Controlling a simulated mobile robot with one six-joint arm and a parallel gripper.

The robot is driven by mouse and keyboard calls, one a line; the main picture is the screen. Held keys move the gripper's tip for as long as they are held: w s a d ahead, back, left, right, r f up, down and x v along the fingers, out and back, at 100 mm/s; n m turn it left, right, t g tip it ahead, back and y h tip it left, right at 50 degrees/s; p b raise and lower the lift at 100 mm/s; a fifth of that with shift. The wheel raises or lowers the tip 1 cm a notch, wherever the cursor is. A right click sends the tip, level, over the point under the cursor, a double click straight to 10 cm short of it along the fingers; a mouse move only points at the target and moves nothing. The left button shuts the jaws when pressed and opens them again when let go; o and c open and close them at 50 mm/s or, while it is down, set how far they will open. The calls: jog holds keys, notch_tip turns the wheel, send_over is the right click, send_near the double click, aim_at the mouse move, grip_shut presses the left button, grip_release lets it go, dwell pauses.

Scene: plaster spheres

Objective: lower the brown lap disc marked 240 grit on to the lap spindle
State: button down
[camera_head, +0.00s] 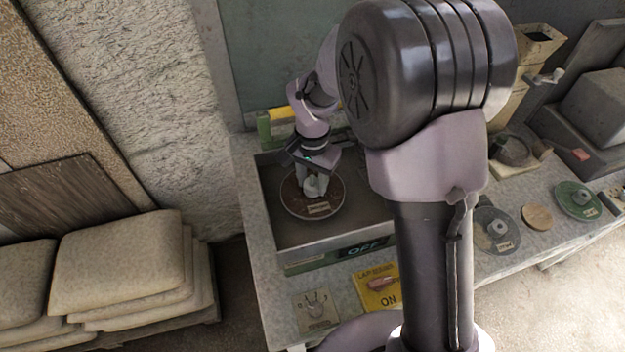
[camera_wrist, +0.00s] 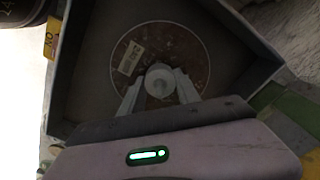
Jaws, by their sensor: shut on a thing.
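The brown lap disc (camera_head: 329,205) is over or in the open grey lap box, roughly level. It also shows in the wrist view (camera_wrist: 195,62), with a pale label (camera_wrist: 130,57) near its rim. My gripper (camera_head: 314,186) is above the disc's middle. In the wrist view its fingers (camera_wrist: 158,86) are shut on the pale central knob (camera_wrist: 158,74) of the disc, one on each side. The lap spindle is hidden under the disc. I cannot tell how far the disc is above the box floor.
The lap box (camera_head: 290,259) has raised walls and an OFF sign (camera_head: 362,248) in front. A yellow ON plate (camera_head: 374,290) and a dial plate (camera_head: 316,309) lie before it. A grey disc (camera_head: 497,231), a tan round piece (camera_head: 537,217) and a green disc (camera_head: 577,199) lie right.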

aim_at(313, 175)
jog(key=shift+f, duration=0.25)
jog(key=c, duration=0.8)
grip_release()
jog(key=shift+r, duration=0.1)
jog(key=shift+r+p, duration=1.35)
jog(key=shift+r, duration=0.6)
